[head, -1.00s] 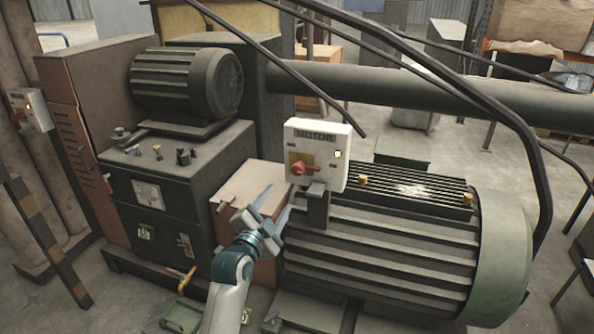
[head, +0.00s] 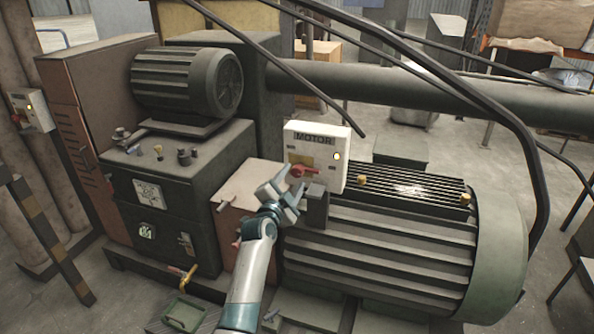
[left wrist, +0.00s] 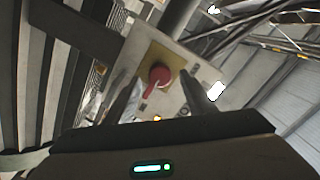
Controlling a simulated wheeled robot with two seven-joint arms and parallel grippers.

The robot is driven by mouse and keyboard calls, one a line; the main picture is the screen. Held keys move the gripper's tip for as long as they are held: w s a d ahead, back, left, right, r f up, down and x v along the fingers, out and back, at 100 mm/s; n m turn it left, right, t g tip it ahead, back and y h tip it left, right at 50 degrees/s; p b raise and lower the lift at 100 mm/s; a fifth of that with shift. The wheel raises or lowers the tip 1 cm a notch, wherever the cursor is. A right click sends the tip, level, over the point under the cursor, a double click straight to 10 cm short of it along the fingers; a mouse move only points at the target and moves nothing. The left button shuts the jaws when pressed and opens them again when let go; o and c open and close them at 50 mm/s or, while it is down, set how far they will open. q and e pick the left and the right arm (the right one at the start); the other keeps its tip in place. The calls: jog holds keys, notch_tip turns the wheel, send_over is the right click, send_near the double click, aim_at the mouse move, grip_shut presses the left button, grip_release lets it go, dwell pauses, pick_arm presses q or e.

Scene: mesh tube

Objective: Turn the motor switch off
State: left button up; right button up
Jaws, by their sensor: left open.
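The motor switch is a red rotary knob (head: 303,172) on a yellow plate, on the front of a white box (head: 318,139) labelled MOTOR. A small yellow lamp (head: 337,156) glows on the box. My left gripper (head: 291,182) is open and empty, just in front of the box and close to the knob, partly covering the knob's lower left. In the left wrist view the red knob (left wrist: 158,76) shows between the two spread fingers, its handle pointing down and left. Contact with it cannot be told. My right gripper is not in view.
The box stands on a bracket beside a large ribbed motor (head: 400,240). A dark machine (head: 180,170) with a smaller motor on top (head: 185,82) stands at left. Black bent pipes (head: 470,90) pass above the motor. Another small switch box (head: 33,110) is at far left.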

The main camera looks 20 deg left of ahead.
aim_at(296, 174)
pick_arm(q)
jog(key=shift+w, duration=2.35)
jog(key=c, duration=1.1)
